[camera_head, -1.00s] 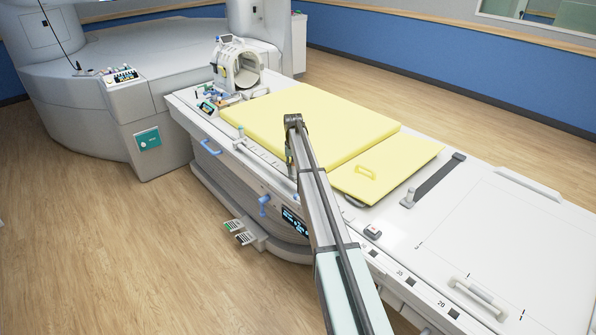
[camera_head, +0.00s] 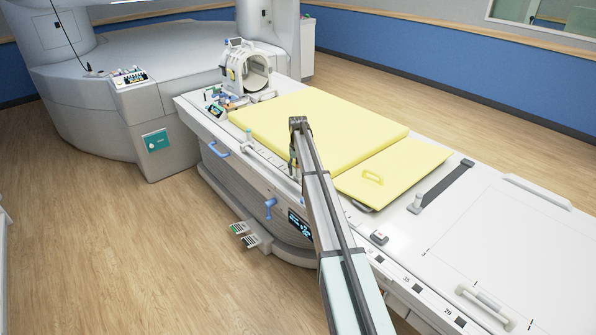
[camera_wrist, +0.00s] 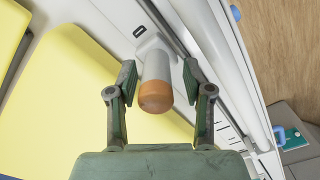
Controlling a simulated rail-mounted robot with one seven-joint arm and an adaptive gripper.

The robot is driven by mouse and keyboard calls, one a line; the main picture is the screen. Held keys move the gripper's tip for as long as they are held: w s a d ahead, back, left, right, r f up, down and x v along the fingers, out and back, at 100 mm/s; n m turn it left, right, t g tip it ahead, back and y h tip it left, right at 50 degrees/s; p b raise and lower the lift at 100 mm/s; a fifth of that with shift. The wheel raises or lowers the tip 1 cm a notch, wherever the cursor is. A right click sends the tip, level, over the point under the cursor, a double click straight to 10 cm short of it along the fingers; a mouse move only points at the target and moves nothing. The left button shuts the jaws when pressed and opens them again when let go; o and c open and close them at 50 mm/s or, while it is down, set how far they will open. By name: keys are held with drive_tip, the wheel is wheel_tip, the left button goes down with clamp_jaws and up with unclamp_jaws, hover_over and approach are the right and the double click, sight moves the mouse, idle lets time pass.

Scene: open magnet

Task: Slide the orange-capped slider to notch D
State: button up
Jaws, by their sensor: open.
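The orange-capped slider (camera_wrist: 155,96) shows in the wrist view as a pale cylindrical knob with an orange end. Its white base sits beside a long dark slot in a pale rail (camera_wrist: 178,30). My gripper (camera_wrist: 159,74) is open, with one finger on each side of the knob. A gap shows between the knob and each finger. In the head view my gripper (camera_head: 294,163) is over the near edge of the table, beside the yellow mattress. My arm hides most of that spot, and I cannot make out the orange cap there. I cannot read a notch letter D for certain.
The yellow mattress (camera_head: 318,124) lies on the long white table (camera_head: 480,230). A ring-shaped coil (camera_head: 247,70) stands at its far end. A blue handle (camera_head: 270,208) sticks out from the table's near side. A dark strap (camera_head: 447,186) lies to the right.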

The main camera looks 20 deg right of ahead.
wheel_tip(320, 180, up, 12)
idle(0.6)
